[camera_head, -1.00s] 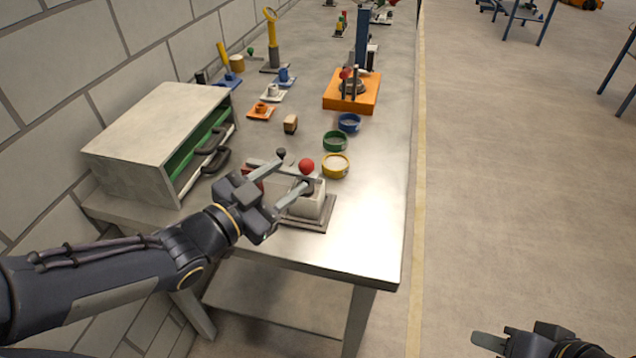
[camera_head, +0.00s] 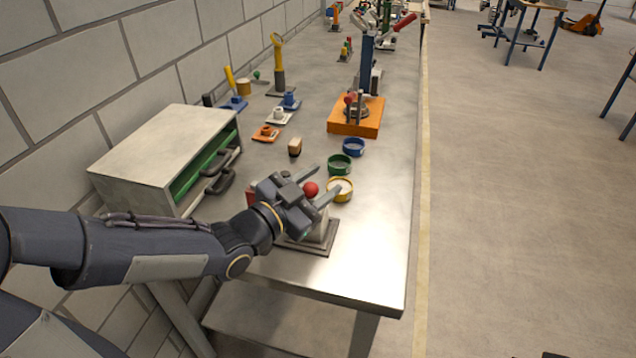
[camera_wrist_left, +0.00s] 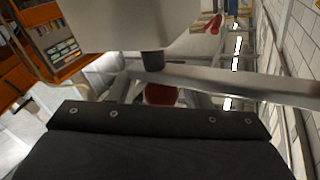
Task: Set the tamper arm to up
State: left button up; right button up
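A small device with a pale block on a grey base plate (camera_head: 322,240) stands near the front of the bench. A red ball knob (camera_head: 311,188) shows above it; I take this to be the tamper arm's knob, but the arm itself is mostly hidden. My left gripper (camera_head: 322,182) is open over the device, its fingers spread with the red knob between them in the head view. I cannot tell whether they touch it. In the left wrist view a red ball (camera_wrist_left: 161,93) shows just past the dark gripper body. My right gripper is out of view.
Yellow (camera_head: 340,190), green (camera_head: 340,164) and blue (camera_head: 354,147) round dishes lie just beyond the device. A grey cabinet (camera_head: 165,145) with dark handles stands left. An orange-based stand (camera_head: 355,120) is farther back. The bench's right strip is clear.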

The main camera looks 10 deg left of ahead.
pick_arm(q)
grip_shut()
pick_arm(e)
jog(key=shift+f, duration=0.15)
